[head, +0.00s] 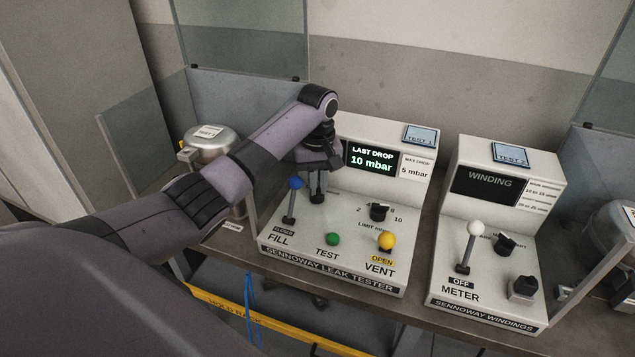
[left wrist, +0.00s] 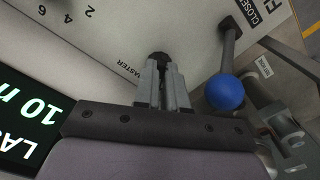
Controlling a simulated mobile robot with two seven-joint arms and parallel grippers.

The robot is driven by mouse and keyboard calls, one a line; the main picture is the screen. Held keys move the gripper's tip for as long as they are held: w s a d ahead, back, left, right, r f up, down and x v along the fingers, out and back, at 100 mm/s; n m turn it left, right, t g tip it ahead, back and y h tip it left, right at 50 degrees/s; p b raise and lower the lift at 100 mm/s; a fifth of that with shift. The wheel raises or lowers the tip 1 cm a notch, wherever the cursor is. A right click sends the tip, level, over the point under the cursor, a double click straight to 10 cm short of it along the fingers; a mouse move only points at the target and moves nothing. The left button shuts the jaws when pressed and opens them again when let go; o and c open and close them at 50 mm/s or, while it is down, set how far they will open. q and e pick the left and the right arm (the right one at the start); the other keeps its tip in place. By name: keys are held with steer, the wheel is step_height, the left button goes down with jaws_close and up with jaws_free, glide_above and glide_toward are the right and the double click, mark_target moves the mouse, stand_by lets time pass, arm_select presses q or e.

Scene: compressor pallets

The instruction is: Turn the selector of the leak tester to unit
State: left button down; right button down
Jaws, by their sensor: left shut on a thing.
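The leak tester (head: 345,284) is a white console on the bench, with a lit screen (head: 372,160) reading LAST DROP 10 mbar. My left gripper (head: 316,197) reaches down to its panel behind the blue-ball lever. In the left wrist view, my left gripper (left wrist: 162,85) is shut on the small black selector knob (left wrist: 160,56). The word MASTER is printed beside the knob. The fingers hide most of the knob, so I cannot tell which way it points. No UNIT label is readable. My right gripper is not in view.
The blue-ball FILL lever (head: 295,184) stands close beside my gripper, at CLOSED. A black limit dial (head: 379,212), green TEST button (head: 333,239) and yellow-ball VENT lever (head: 387,241) are to the right. The winding tester (head: 485,302) stands further right; a metal compressor (head: 208,143) is at left.

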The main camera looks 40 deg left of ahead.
mark_target(318, 189)
arm_select(q)
steer(key=c, duration=1.2)
jaws_free()
steer(key=shift+r, duration=0.1)
step_height(318, 189, up, 7)
steer(key=shift+r+b, duration=0.1)
steer(key=shift+b, duration=0.2)
steer(key=shift+s, duration=0.1)
